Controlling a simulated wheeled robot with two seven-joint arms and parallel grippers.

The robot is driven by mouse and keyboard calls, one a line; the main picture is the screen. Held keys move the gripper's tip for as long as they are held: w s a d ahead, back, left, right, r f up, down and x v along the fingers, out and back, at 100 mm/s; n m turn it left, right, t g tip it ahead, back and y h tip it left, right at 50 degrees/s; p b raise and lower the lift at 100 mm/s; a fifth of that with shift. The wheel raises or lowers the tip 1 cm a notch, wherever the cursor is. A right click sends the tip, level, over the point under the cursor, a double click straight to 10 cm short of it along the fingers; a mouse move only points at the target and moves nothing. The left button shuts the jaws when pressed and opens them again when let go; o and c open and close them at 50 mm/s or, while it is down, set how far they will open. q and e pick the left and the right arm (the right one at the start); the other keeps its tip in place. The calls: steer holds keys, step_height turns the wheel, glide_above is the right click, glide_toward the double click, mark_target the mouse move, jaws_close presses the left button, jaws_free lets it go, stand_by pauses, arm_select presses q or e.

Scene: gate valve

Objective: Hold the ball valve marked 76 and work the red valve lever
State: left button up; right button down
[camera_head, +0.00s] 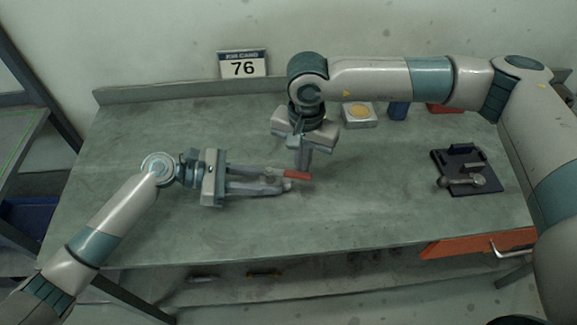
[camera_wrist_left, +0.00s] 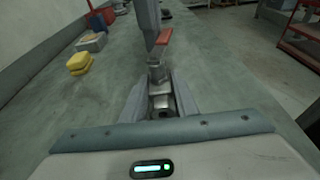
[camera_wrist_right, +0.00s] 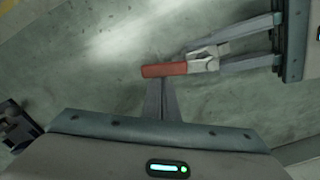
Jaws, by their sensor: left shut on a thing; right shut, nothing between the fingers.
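The ball valve is a small grey metal body (camera_wrist_left: 158,72) held between the fingertips of my left gripper (camera_head: 287,184); the fingers hide part of it. It also shows in the right wrist view (camera_wrist_right: 206,60). I cannot read any number on it. Its red lever (camera_head: 297,175) points right in the head view, and shows in the left wrist view (camera_wrist_left: 164,38) and the right wrist view (camera_wrist_right: 163,70). My right gripper (camera_head: 303,168) is shut and empty, pointing down, with its fingertips right beside the lever; I cannot tell whether they touch it.
A "76" job card (camera_head: 243,66) stands at the back. A dark tray (camera_head: 446,160) with a metal fitting (camera_head: 462,182) lies at the right. A box with a yellow disc (camera_head: 359,115), a blue box (camera_head: 398,110) and a red item (camera_head: 444,106) stand behind. The table's front middle is clear.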

mark_target(302, 177)
steer(key=shift+s, duration=0.65)
steer(key=shift+s+a, duration=0.1)
steer(key=shift+s, duration=0.5)
steer(key=shift+s+a, duration=0.2)
steer(key=shift+s, duration=0.1)
stand_by(0.6)
steer(key=shift+s+a, duration=0.1)
steer(key=shift+s, duration=0.25)
stand_by(0.3)
